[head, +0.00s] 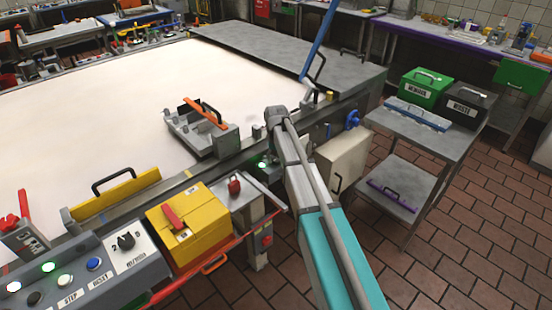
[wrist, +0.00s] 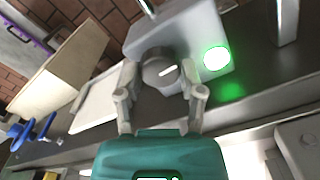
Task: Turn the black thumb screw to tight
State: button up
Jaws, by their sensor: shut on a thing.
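The black thumb screw (wrist: 158,68) shows in the wrist view as a dark round knob with a short white mark. The mark lies nearly level in the picture, its right end tilted slightly up. The knob sits on a grey housing (wrist: 190,30), beside a lit green lamp (wrist: 216,58). My gripper (wrist: 161,84) has one grey finger on each side of the knob and is shut on it. In the head view, my arm hides the knob and my fingers; the green lamp (head: 262,164) shows just left of the arm.
A cream box (head: 342,158) and a blue handwheel (head: 352,119) are to the right of my arm. A yellow box (head: 190,235) and a control panel (head: 75,270) stand at the front left. A grey cart (head: 425,140) stands at the right, with open tiled floor around it.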

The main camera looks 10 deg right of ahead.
jog(key=m, duration=0.4)
jog(key=shift+m, duration=0.3)
jog(key=m, duration=0.4)
jog(key=shift+m, duration=0.3)
jog(key=m, duration=0.4)
jog(key=shift+m, duration=0.3)
jog(key=m, duration=0.4)
jog(key=shift+s+d+m, duration=0.1)
jog(key=shift+m, duration=0.3)
jog(key=o, duration=1.2)
jog(key=shift+c, duration=0.2)
jog(key=shift+n, duration=0.3)
